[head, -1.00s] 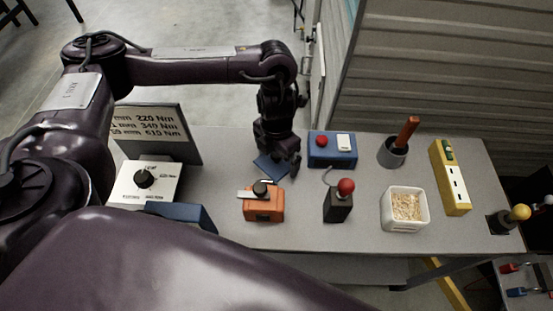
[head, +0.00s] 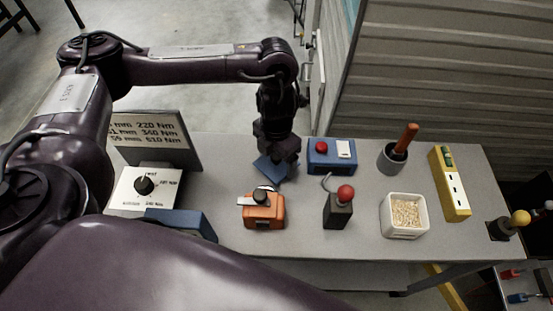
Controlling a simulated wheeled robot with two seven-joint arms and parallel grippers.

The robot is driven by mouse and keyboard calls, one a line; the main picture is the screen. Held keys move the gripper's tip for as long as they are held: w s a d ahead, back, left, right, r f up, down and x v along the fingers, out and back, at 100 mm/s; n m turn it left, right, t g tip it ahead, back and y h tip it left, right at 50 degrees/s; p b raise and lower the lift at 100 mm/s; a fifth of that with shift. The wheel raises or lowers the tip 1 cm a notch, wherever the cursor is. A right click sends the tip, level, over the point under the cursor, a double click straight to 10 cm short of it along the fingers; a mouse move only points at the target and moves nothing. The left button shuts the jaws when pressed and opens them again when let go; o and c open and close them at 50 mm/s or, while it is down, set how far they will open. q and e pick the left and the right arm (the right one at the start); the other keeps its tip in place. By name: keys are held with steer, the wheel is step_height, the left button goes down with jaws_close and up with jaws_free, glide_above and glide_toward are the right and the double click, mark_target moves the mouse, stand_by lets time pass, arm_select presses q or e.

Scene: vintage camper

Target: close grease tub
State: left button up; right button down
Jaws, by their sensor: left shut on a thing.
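My left gripper (head: 279,162) reaches down from above at the back of the bench, left of the blue switch box. It is shut on a flat blue piece (head: 270,169), which looks like a lid and sits tilted under the fingers. The fingers hide part of it, and I cannot tell whether it touches the bench or a tub. No tub clearly identifiable as the grease tub shows; a white open tub (head: 391,226) with pale shavings stands to the right. My right gripper is not in view.
On the bench (head: 310,238) stand an orange box (head: 265,214), a red-knobbed lever (head: 339,212), a blue switch box (head: 331,163), a grey cup (head: 391,160) with a brown handle, a yellow strip (head: 442,172) and a dial box (head: 128,187). My arm hides the front left.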

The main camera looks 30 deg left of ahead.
arm_select(q)
step_height(320, 180, up, 18)
steer(key=p, duration=0.4)
steer(key=w+m, duration=0.1)
steer(key=m, duration=1)
steer(key=w+d+m, duration=0.1)
steer(key=m, duration=0.9)
steer(key=w+d+m, duration=0.1)
steer(key=m, duration=1)
steer(key=shift+w+d+f+m, duration=0.15)
steer(key=shift+w+f+m, duration=0.05)
steer(key=shift+f+m, duration=0.1)
